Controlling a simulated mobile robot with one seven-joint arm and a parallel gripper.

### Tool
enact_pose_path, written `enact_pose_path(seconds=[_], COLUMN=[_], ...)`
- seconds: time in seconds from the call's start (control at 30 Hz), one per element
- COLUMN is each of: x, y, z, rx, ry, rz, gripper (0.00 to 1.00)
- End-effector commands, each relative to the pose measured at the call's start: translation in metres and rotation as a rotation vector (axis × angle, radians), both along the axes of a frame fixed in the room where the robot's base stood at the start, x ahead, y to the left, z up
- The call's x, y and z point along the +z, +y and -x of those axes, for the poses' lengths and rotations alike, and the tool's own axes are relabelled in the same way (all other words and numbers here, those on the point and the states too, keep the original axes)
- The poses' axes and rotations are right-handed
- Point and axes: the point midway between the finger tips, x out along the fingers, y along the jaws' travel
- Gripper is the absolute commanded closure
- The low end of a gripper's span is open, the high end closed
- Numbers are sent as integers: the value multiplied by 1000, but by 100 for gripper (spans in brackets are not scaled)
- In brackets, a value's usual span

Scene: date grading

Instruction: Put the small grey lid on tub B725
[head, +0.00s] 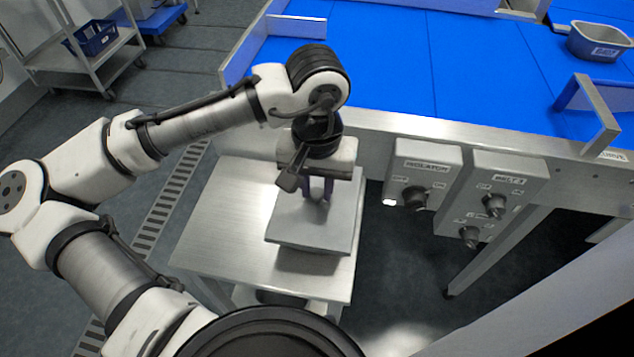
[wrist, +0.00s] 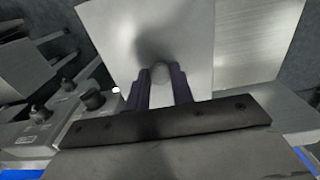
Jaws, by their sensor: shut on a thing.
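The small grey lid (head: 315,228) is a flat square plate over a small steel table. My gripper (head: 318,192) is above its middle, fingers pointing down. In the wrist view, the two dark fingers (wrist: 162,84) are shut on the lid's round knob, and the lid (wrist: 190,35) spreads out beyond them. A dark band shows under the lid's near edge; I cannot tell whether it rests on something or hangs just above the table. A grey tub (head: 598,42) with a label stands on the blue belt at the upper right. Its label is too small to read surely.
The steel table (head: 215,235) has bare top left of the lid. The blue belt (head: 400,60) has metal side rails (head: 590,105) and is mostly clear. Control boxes (head: 425,175) with knobs hang on its front. A trolley with a blue crate (head: 92,38) stands far left.

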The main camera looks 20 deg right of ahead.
Motion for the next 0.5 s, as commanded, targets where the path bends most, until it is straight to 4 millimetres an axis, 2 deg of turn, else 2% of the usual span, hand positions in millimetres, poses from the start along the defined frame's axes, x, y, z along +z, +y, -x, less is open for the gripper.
enact_pose_path(seconds=[0.5], x=[-6], y=[0], z=[0], rx=[0], ry=[1], rz=[-1], gripper=[99])
